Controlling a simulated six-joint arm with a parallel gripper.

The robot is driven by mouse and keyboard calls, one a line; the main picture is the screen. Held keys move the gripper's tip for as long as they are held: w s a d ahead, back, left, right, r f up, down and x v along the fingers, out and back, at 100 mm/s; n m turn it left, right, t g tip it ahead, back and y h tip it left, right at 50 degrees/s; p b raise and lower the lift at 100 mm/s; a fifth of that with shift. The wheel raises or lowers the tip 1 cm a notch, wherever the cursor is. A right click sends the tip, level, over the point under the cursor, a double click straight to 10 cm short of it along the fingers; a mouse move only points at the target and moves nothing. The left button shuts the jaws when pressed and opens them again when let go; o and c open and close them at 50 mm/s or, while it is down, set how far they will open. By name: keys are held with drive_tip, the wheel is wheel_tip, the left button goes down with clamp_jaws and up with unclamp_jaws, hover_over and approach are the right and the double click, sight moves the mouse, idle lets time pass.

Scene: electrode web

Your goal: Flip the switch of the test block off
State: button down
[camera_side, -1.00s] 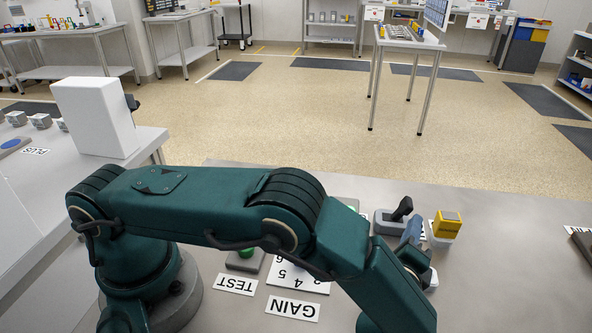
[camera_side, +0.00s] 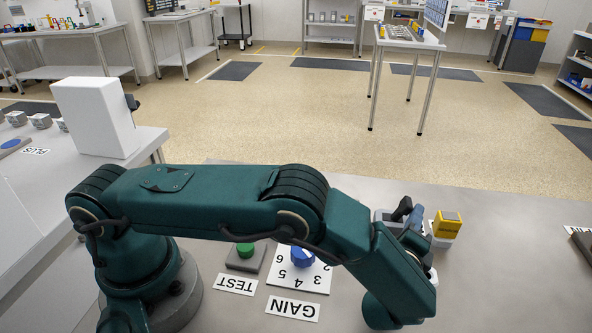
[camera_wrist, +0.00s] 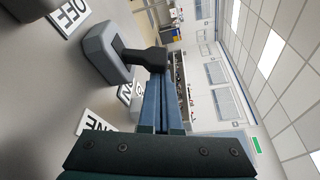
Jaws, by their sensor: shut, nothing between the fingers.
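The switch has a grey base (camera_side: 384,215) and a black lever (camera_side: 403,207), at the back right of the bench in the side view. In the wrist view its base (camera_wrist: 104,50) and lever (camera_wrist: 150,59) show large. The lever leans toward the ON label (camera_wrist: 125,93), away from the OFF label (camera_wrist: 72,14). My gripper (camera_wrist: 164,78) is shut and empty. Its blue fingertips are right at the lever's end, on the ON side; I cannot tell whether they touch. In the side view my gripper (camera_side: 416,214) is just right of the lever.
A yellow block (camera_side: 447,223) on a pale base stands close right of my gripper. A green button (camera_side: 245,250) and a blue dial (camera_side: 302,257) are near my arm. A white box (camera_side: 93,118) stands at left.

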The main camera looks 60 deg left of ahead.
sight(405, 201)
drive_tip(key=shift+r, duration=0.1)
drive_tip(key=shift+s+a+r+n+t, duration=0.25)
drive_tip(key=shift+s+a+n+t, duration=0.15)
drive_tip(key=shift+n, duration=0.6)
drive_tip(key=shift+s+a+r, duration=0.2)
drive_tip(key=shift+s+a, duration=0.45)
drive_tip(key=shift+d, duration=0.1)
drive_tip(key=v, duration=0.3)
drive_tip(key=f+v, duration=0.1)
drive_tip(key=v, duration=0.2)
drive_tip(key=f+v, duration=0.1)
drive_tip(key=v, duration=0.2)
drive_tip(key=shift+s+d, duration=0.25)
drive_tip(key=shift+s, duration=0.1)
drive_tip(key=shift+a, duration=0.1)
